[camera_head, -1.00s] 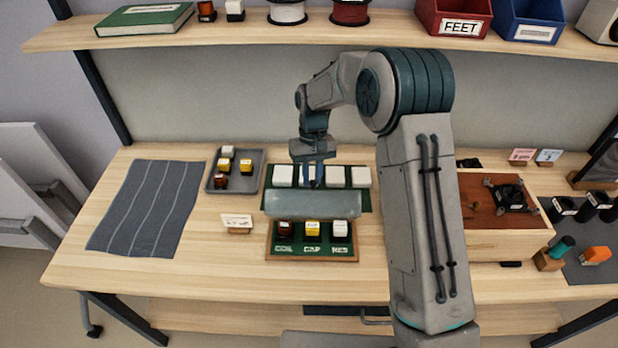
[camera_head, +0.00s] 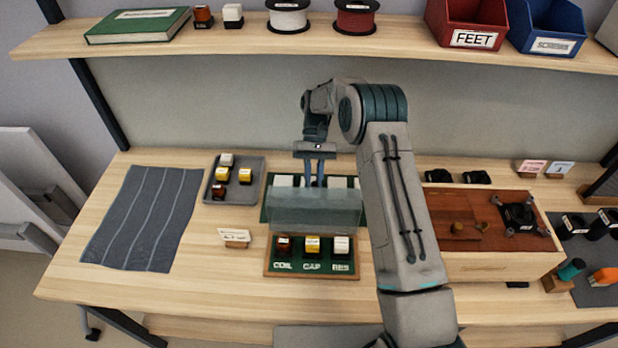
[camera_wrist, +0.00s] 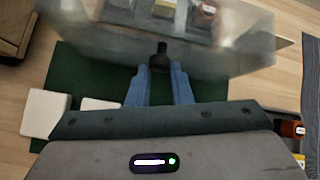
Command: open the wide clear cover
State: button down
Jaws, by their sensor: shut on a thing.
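The wide clear cover (camera_head: 315,211) stands tilted up over the middle of the green board, behind the row of COIL, CAP and RES blocks. In the wrist view the cover (camera_wrist: 110,40) spans the upper part, with the blocks blurred behind it. My gripper (camera_head: 314,184) is behind the cover with its fingers pointing down. In the wrist view its two blue fingers (camera_wrist: 160,72) are shut on a small black knob (camera_wrist: 161,55) at the cover's edge. The labelled tray (camera_head: 312,275) in front holds a brown, a yellow and a white block.
White blocks (camera_head: 284,181) sit on the green mat (camera_head: 265,214) behind the cover. A grey tray (camera_head: 234,196) of small blocks and a small sign (camera_head: 234,236) stand to the left. A wooden box (camera_head: 500,264) stands right of my arm. A shelf (camera_head: 230,48) runs above.

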jog(key=shift+s+d+f, duration=0.15)
jog(key=shift+d+f, duration=0.1)
jog(key=shift+d, duration=0.15)
jog(key=c, duration=1.3)
grip_release()
jog(key=b+v, duration=0.2)
jog(key=v, duration=0.5)
jog(key=shift+w+a+r, duration=0.15)
jog(key=shift+w+r, duration=0.05)
jog(key=shift+r, duration=0.15)
